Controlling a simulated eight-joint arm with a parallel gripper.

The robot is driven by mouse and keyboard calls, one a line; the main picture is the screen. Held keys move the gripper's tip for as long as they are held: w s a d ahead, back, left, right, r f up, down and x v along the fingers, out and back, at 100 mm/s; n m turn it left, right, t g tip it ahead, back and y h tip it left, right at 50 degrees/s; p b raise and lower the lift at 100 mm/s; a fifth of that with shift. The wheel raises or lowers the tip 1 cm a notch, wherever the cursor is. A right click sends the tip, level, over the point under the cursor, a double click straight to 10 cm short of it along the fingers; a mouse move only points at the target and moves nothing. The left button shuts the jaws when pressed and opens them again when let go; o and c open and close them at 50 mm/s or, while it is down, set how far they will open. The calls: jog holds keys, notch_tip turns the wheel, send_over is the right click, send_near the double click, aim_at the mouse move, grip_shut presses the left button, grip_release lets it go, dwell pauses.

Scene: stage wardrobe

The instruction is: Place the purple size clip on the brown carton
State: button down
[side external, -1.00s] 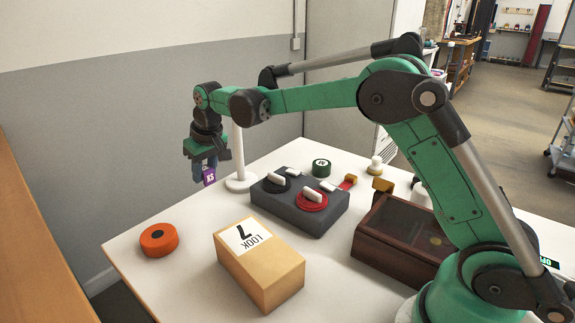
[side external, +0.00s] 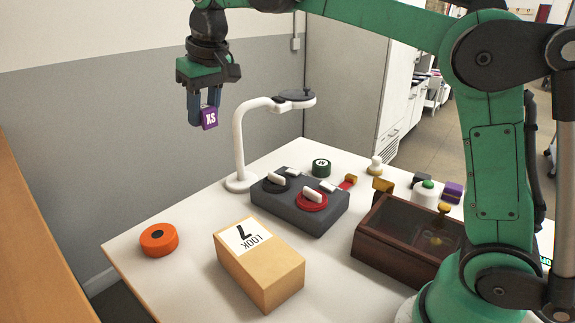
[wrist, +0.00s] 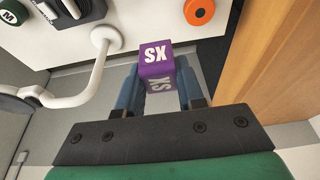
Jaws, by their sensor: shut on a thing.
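The purple size clip (side external: 209,118), a small block marked XS, is between the blue fingers of my gripper (side external: 206,108), which is shut on it. The clip hangs in the air, well above the table. It also shows in the wrist view (wrist: 157,62), at the fingertips. The brown carton (side external: 262,271), a light tan box with a white label reading LOOK 7, stands on the table at the front. My gripper is above and to the left of the carton in the side view, apart from it. The carton is not seen in the wrist view.
An orange roll (side external: 158,240) lies left of the carton. A white curved stand (side external: 241,150) rises near my gripper. A dark grey box with knobs (side external: 300,205) is behind the carton, and a dark wooden case (side external: 400,246) is to its right.

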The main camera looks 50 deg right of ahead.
notch_tip(320, 180, up, 2)
send_over(252, 244)
jog(key=f, duration=1.3)
jog(key=s+f, duration=0.1)
jog(key=f, duration=0.5)
jog(key=shift+f, duration=0.3)
jog(key=shift+f, duration=0.15)
jog(key=c, duration=0.5)
grip_release()
jog(key=shift+c, duration=0.2)
jog(key=v, duration=1.2)
jog(key=d+f+t, duration=0.3)
jog(key=d+f, duration=0.2)
jog(key=shift+s+t, duration=0.35)
jog(key=shift+t, duration=0.05)
